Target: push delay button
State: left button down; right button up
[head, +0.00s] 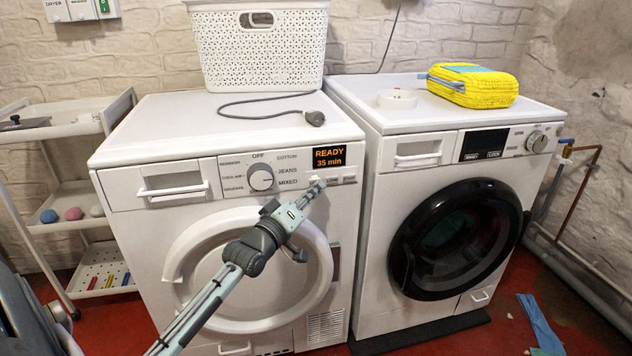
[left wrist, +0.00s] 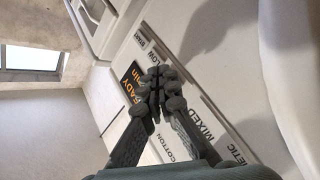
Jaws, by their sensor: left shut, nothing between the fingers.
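The white dryer (head: 140,235) on the left carries a dial (head: 261,178) and a display (head: 329,157) reading "READY 35 min"; the display also shows in the left wrist view (left wrist: 132,80). Below the display is a row of small buttons (head: 349,179). Their labels are too small to read in the head view, so I cannot tell which is the delay button. My left gripper (head: 317,184) is shut and empty, its tips at the left end of this row and covering what lies there. The tips (left wrist: 154,84) also show in the left wrist view; contact cannot be told.
A white washer (head: 375,200) with a black round door stands to the right. A white basket (head: 258,50) and a grey cable with plug (head: 314,117) are on the dryer. A yellow bundle (head: 474,85) lies on the washer. A shelf cart (head: 62,132) stands left.

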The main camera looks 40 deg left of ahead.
pick_arm(q)
jog(key=shift+s+d+r, duration=0.1)
jog(key=shift+s+d, duration=0.1)
jog(key=s+d+p, duration=0.3)
jog(key=s+d, duration=0.1)
jog(key=shift+d+p, duration=0.3)
dwell(0.4)
